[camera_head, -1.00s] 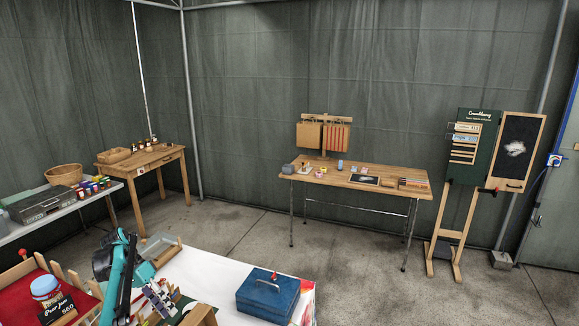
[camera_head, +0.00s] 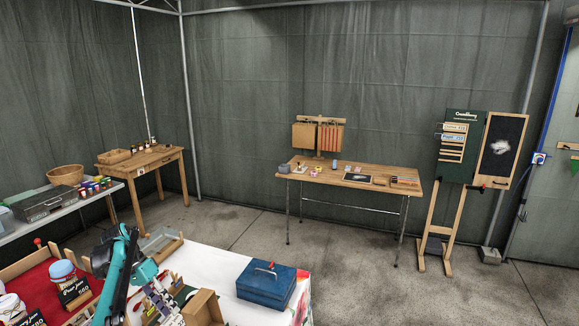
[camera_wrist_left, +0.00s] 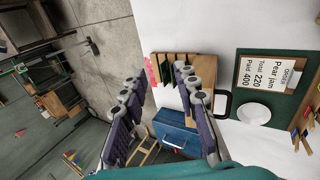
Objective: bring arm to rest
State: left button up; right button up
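My left arm (camera_head: 118,275), teal and dark, reaches in at the lower left of the head view, over the near white-topped table (camera_head: 215,262). My left gripper (camera_head: 163,303) is at its end, above the table. In the left wrist view the two grey finger rows of my left gripper (camera_wrist_left: 160,95) stand well apart with nothing held between them. The blue cash box (camera_head: 266,283) is to the right of the gripper in the head view; it also shows beyond the fingers in the left wrist view (camera_wrist_left: 176,138). My right gripper is in neither view.
A wooden box (camera_head: 203,308) stands close to the left gripper. A jar (camera_head: 62,271) stands on a red display at the left. An order card (camera_wrist_left: 268,75) and a white plate (camera_wrist_left: 254,114) show in the wrist view. Open concrete floor (camera_head: 235,222) lies beyond the table.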

pick_arm(q)
jog(key=s+d+r+n+t+y, duration=0.2)
jog(key=s+d+r+t+y, duration=0.2)
jog(key=s+d+r, duration=0.65)
jog(key=s+d+f+t+y, duration=0.1)
jog(key=s+d+f, duration=0.3)
jog(key=s, duration=0.4)
jog(key=s+d+f+n+t, duration=0.1)
jog(key=s+d+f+t, duration=0.2)
jog(key=s, duration=0.6)
jog(key=shift+s+d+f+t+y, duration=0.15)
jog(key=shift+d+f+t+y, duration=0.25)
jog(key=shift+f+t, duration=0.1)
